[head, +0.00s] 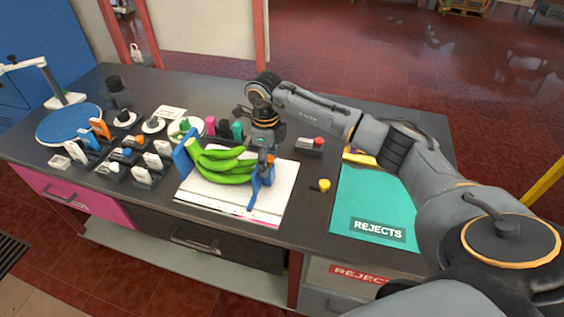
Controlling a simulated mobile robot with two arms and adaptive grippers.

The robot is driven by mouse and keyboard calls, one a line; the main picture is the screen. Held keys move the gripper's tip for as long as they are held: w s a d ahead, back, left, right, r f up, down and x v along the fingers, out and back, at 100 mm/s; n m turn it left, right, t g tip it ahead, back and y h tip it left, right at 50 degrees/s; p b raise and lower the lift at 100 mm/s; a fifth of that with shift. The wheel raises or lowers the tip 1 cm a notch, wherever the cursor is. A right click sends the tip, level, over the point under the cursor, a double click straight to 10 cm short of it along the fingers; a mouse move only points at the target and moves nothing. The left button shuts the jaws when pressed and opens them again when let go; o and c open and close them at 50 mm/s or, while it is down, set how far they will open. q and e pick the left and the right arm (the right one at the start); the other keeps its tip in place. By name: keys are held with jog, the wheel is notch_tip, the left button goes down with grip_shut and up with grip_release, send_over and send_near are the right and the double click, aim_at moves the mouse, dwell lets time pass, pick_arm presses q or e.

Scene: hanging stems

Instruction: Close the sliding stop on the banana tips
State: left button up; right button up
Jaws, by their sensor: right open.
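A green banana bunch (222,166) lies on a white board (215,200) in the middle of the table. A blue upright plate (183,168) stands at the bunch's left, near the stem end. The blue sliding stop (256,190) stands at the right, by the banana tips; I cannot tell whether it touches them. My right gripper (264,148) is open, pointing down over the back of the stop, and partly covers that area. I cannot tell whether it touches the stop. My left gripper is not in view.
A teal REJECTS mat (375,195) lies at the right, under my right arm. A small yellow object (324,185) and a grey box with a red top (311,145) stand nearby. Several small holders and a blue disc (70,124) fill the left. The table's front edge is close to the board.

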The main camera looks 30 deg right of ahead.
jog(key=shift+r+p, duration=2.35)
jog(key=shift+r, duration=1.7)
